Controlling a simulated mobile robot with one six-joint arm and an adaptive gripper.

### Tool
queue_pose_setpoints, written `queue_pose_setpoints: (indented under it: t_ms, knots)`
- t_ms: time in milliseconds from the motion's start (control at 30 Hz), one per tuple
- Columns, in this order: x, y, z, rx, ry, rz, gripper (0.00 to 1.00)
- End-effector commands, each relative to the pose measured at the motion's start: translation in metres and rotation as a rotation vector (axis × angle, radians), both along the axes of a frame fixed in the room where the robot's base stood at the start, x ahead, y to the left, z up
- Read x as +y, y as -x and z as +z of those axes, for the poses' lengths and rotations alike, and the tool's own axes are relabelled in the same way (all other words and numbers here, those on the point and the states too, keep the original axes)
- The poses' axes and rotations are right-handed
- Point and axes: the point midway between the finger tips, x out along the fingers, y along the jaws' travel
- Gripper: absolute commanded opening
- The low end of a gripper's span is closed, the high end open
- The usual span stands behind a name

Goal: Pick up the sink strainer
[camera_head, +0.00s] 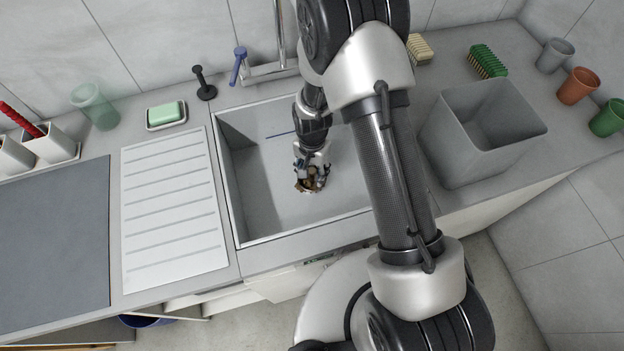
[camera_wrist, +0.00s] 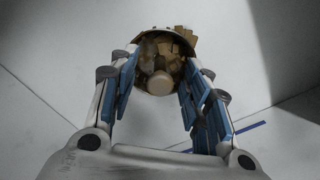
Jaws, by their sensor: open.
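The sink strainer (camera_wrist: 158,82) is a round dark basket filled with tan and brown scraps, with a pale round knob in its middle. It sits in the sink floor, and some scraps spill past its rim at the top of the wrist view. In the head view the strainer (camera_head: 307,188) shows small and partly hidden below my fingers. My gripper (camera_head: 312,173) reaches down into the basin from above. In the wrist view my gripper (camera_wrist: 159,64) is open, its blue-padded fingers on the left and right of the strainer. I cannot tell whether they touch it.
The grey sink basin (camera_head: 243,190) has walls around my gripper. A ribbed drainboard (camera_head: 170,205) lies left, and a grey square bin (camera_head: 450,150) stands right. A thin blue line (camera_wrist: 250,127) marks the basin surface.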

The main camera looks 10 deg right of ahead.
Motion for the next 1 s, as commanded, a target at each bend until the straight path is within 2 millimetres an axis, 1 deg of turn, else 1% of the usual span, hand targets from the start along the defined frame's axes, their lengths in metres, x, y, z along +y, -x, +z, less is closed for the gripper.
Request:
queue_pose_setpoints:
  t_ms: [133,800,1000]
  knots:
    - [0.0001,-0.0002,0.0009,0.0,0.0,0.0,0.44]
    - [0.0,0.0,0.001,0.0,0.0,0.0,0.0]
    - [0.0,0.0,0.001,0.0,0.0,0.0,0.0]
